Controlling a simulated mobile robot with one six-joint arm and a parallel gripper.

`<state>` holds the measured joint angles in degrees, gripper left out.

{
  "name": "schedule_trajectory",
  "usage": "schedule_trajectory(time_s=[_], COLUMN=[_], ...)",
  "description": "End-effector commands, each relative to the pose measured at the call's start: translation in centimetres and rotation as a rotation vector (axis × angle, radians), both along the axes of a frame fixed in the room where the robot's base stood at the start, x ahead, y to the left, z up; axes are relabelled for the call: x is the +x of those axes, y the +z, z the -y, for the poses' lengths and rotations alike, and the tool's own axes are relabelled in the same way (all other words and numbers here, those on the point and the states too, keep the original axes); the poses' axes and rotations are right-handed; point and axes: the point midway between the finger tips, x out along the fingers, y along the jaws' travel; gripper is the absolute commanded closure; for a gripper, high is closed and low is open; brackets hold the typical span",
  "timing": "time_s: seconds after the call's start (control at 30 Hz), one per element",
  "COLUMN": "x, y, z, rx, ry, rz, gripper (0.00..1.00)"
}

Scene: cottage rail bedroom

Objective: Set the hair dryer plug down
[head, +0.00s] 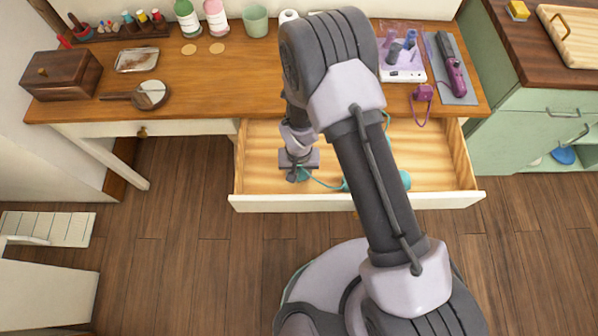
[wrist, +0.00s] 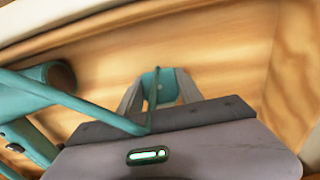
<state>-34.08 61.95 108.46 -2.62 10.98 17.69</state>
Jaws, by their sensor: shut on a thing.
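The teal hair dryer plug (wrist: 158,84) is held between the two fingers of my gripper (wrist: 160,92), low inside the open wooden drawer (head: 435,165). I cannot tell whether the plug touches the drawer floor. In the head view my gripper (head: 297,174) is over the left part of the drawer, and a bit of the plug (head: 304,174) shows beside the fingers. A teal cord runs right from it to the hair dryer (head: 405,180), which lies in the drawer mostly hidden behind my arm. The dryer (wrist: 35,95) and cord show at left in the wrist view.
The desk top above holds a wooden box (head: 62,75), a hand mirror (head: 150,95), bottles (head: 187,18), a white tray (head: 402,70) and a purple tool on a grey mat (head: 468,98). A purple corded item (head: 422,93) hangs at the desk edge. Drawer walls stand close around my gripper.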

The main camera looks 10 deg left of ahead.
Motion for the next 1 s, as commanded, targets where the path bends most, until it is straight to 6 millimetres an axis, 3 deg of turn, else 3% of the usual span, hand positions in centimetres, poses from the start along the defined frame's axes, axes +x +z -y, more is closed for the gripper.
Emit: schedule_trajectory(time_s=[0.03,0.07,0.17,0.43,0.53,0.8,1.0], x=[0.0,0.0,0.0,0.0,0.0,0.1,0.0], y=[-0.3,-0.4,-0.2,-0.2,0.7,8.3,11.8], z=[0.0,0.0,0.0,0.0,0.0,0.0,0.0], rx=[0.0,0.0,0.0,0.0,0.0,0.001,0.0], ry=[0.0,0.0,0.0,0.0,0.0,0.0,0.0], rz=[0.0,0.0,-0.001,-0.001,0.0,0.002,0.001], gripper=[0.97,0.55,0.35,0.35,0.35,0.35,0.35])
